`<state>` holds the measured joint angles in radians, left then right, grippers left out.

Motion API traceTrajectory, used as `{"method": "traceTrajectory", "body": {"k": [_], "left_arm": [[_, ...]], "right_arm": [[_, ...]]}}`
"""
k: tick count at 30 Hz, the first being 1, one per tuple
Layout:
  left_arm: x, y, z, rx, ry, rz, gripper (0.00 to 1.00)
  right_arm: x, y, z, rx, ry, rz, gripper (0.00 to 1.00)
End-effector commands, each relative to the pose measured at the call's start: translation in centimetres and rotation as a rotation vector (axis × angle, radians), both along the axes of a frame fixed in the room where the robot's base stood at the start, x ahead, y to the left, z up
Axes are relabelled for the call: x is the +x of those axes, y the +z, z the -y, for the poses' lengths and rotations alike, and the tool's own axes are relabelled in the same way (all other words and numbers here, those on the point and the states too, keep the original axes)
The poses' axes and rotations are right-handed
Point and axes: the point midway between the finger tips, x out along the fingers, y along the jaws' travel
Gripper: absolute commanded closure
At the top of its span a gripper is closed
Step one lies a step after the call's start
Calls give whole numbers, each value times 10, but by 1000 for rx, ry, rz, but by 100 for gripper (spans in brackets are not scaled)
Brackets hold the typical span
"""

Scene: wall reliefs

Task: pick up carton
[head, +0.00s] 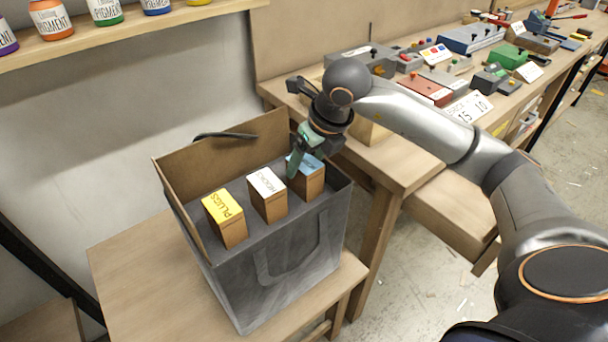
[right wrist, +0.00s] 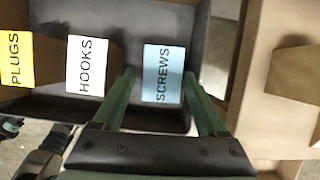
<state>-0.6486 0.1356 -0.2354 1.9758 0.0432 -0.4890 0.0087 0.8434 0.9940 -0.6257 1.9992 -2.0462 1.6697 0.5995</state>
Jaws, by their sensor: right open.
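Three small brown cartons stand upright in a grey bag (head: 235,285). The Plugs carton (head: 226,218) has a yellow top and the Hooks carton (head: 268,193) a white one. The Screws carton (head: 308,180) has a blue top and stands at the right end. My right gripper (head: 297,160) is open at the Screws carton. In the right wrist view, its green fingers (right wrist: 160,77) lie on either side of the blue top (right wrist: 163,72); contact cannot be told. A dark, partly cut-off part at that view's lower left looks like my left gripper (right wrist: 12,126).
The bag stands on a small wooden table (head: 130,265). Its raised brown back wall (head: 215,160) rises behind the cartons. A workbench (head: 395,160) with boxes and tools lies to the right. A shelf (head: 130,37) with pigment jars is at upper left.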

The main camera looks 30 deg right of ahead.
Motion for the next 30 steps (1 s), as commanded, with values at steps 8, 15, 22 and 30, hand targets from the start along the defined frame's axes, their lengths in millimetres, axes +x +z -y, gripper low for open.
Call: {"method": "traceTrajectory", "body": {"k": [8, 15, 22, 30], "left_arm": [[1, 1, 1, 1, -3, 1, 50], [3, 2, 0, 1, -3, 6, 50], [3, 3, 0, 2, -3, 8, 50], [4, 3, -1, 3, -1, 9, 50]], "right_arm": [[8, -26, 0, 1, 1, -5, 25], [21, -54, 0, 4, 2, 0, 25], [22, -57, 0, 3, 2, 2, 25], [22, -56, 0, 3, 2, 2, 51]]}}
